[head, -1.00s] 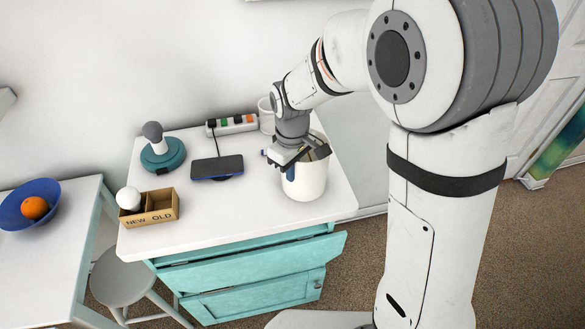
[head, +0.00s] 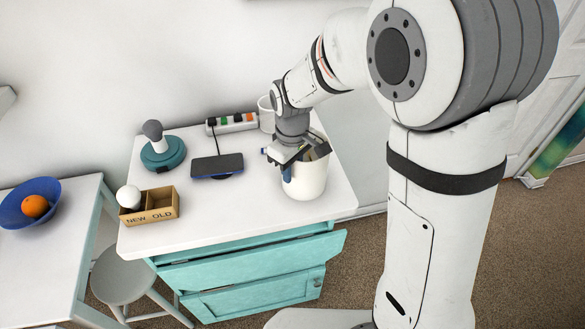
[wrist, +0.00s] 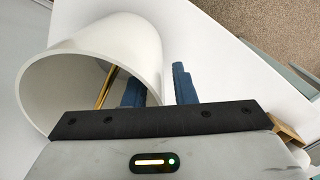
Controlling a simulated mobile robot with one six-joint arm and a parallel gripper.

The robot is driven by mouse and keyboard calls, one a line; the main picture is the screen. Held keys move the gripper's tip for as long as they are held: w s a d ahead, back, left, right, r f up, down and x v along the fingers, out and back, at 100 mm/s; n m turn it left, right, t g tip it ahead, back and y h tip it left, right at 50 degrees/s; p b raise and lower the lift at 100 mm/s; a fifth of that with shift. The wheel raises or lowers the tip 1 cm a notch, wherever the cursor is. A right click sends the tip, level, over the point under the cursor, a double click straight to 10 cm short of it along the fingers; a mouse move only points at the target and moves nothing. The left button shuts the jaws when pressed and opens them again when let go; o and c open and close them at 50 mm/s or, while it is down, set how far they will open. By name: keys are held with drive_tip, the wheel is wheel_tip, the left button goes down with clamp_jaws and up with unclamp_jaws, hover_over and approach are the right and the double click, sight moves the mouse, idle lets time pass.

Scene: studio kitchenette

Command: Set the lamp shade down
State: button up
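The lamp shade (head: 309,184), a white open-ended cylinder, stands upright on the white worktop at the right; it also shows in the wrist view (wrist: 152,48). My gripper (head: 291,172) is at its rim. In the wrist view one blue finger is inside the shade and the other outside (wrist: 160,88), with the wall between them. A gap shows between the wall and the outer finger, so the gripper looks open. The teal lamp base (head: 163,153) stands at the back left with a grey bulb on its stem. The shade's underside is hidden.
The white worktop (head: 225,205) has free room in front. A dark phone on a stand (head: 216,165), a power strip (head: 232,123) and a wooden NEW/OLD box (head: 163,206) with a white bulb (head: 129,197) are on it. A pale cylinder (head: 266,113) stands behind my gripper.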

wheel_tip(320, 180, up, 12)
drive_tip(key=shift+f+b, duration=0.1)
drive_tip(key=shift+b, duration=0.25)
drive_tip(key=s+d+m+t, duration=0.3)
drive_tip(key=s+d+m, duration=0.7)
drive_tip(key=s+d, duration=0.5)
drive_tip(key=d+f, duration=0.1)
drive_tip(key=d, duration=0.1)
drive_tip(key=shift+s+d, duration=0.2)
drive_tip(key=shift+d, duration=0.1)
drive_tip(key=shift+r, duration=0.1)
